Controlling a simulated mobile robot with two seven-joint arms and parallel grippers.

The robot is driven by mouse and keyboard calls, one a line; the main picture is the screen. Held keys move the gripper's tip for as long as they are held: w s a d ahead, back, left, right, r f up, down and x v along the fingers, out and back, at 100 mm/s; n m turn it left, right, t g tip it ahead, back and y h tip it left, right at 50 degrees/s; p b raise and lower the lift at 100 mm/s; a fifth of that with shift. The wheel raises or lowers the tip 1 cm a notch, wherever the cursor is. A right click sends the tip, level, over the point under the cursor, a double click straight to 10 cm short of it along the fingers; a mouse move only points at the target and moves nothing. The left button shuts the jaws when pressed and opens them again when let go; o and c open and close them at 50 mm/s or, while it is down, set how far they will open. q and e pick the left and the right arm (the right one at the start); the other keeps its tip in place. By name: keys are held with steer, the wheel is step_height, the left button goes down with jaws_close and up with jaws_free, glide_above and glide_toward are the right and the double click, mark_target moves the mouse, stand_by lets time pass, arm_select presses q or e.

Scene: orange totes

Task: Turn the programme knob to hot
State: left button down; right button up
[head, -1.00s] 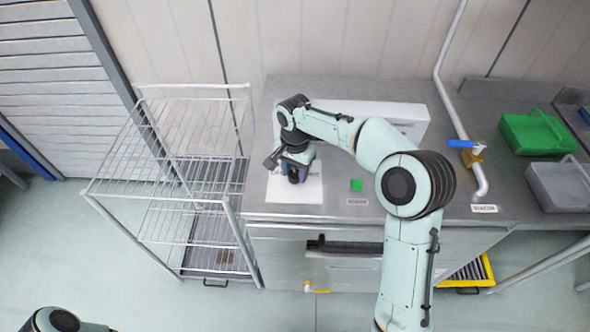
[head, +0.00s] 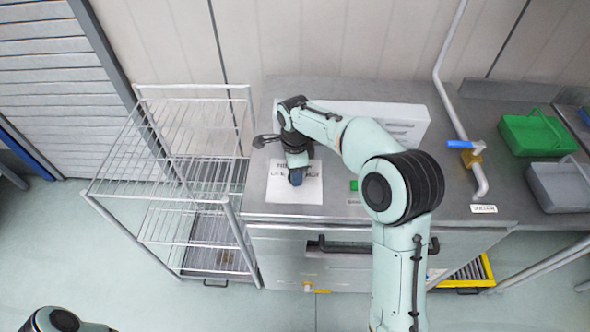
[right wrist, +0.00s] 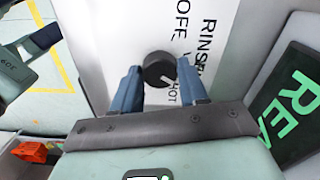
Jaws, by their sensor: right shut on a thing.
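The black programme knob (right wrist: 158,68) sits on a white panel (head: 310,192) on the metal worktop. My right gripper (head: 296,180) points down at the panel. In the right wrist view its blue fingers (right wrist: 158,76) stand on either side of the knob, shut on it. I cannot tell which word the knob points at. In the head view the gripper hides the knob. My left gripper is not in view.
A wire rack (head: 170,150) stands left of the worktop (head: 400,206). A dark display with green letters (right wrist: 295,100) lies beside the panel. A blue-handled tap (head: 462,145), a green tote (head: 537,134) and a grey tote (head: 560,186) are at the right.

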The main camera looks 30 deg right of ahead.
steer(key=m, duration=0.3)
steer(key=shift+m, duration=0.3)
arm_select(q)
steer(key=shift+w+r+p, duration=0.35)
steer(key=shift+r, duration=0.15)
arm_select(e)
steer(key=shift+m, duration=1.7)
steer(key=o, duration=1.1)
steer(key=shift+c, duration=0.2)
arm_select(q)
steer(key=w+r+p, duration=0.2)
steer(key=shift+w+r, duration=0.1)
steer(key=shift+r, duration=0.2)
arm_select(e)
step_height(320, 180, up, 13)
steer(key=shift+r, duration=0.15)
